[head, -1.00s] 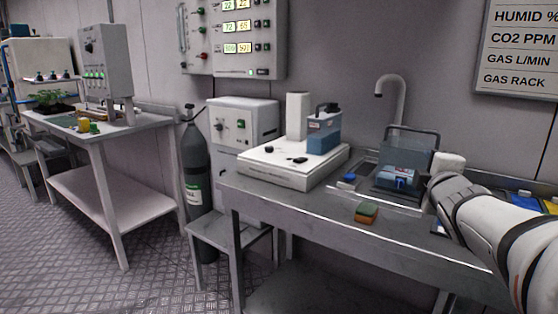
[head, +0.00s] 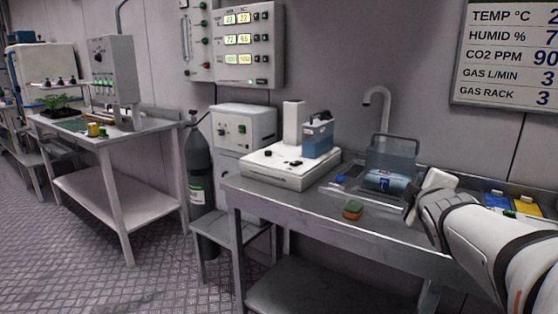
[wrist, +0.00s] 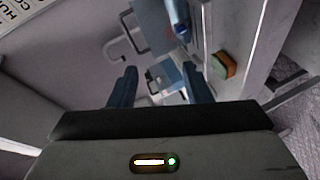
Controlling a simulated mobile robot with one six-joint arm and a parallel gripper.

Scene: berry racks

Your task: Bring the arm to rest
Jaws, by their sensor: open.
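My arm (head: 470,220) reaches in from the right of the head view, over the right part of the steel bench (head: 290,205). My gripper (wrist: 159,69) shows in the wrist view with its two dark blue fingers spread apart and nothing between them. In the head view the fingers cannot be made out behind my arm's end. A green and orange sponge (head: 352,210) lies on the bench left of my arm. It also shows in the wrist view (wrist: 223,65), to the right of the fingers.
A sink with a clear-walled box (head: 392,155) and a tap (head: 378,95) stands behind my arm's end. A white flat device (head: 285,168) is farther left. Yellow and blue items (head: 510,203) lie at the back right. A gas cylinder (head: 198,165) stands beside the bench.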

